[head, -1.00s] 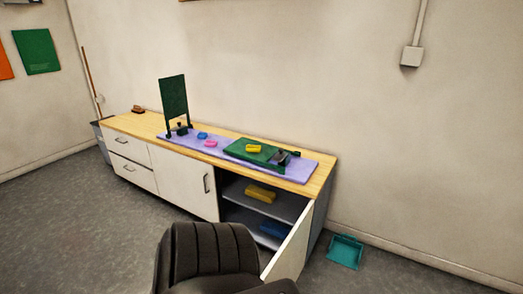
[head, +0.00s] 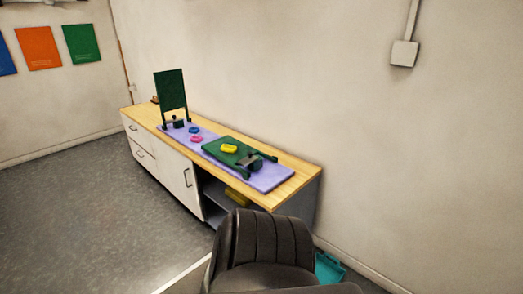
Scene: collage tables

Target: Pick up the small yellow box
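A small yellow piece (head: 229,149) lies on a green board (head: 222,157) on top of the low cabinet. Another yellow, box-like item (head: 238,198) lies inside the cabinet's open compartment, partly hidden by the dark chair and the cabinet top. I cannot tell from its visible part how large it is. Neither of my grippers is in view.
A dark padded chair (head: 268,240) stands close in front of the cabinet's open right end. The wooden top (head: 290,190) bears a purple mat (head: 268,180), an upright green panel (head: 170,90), and blue and pink pieces. A teal dustpan (head: 328,268) lies on the floor. Floor at left is clear.

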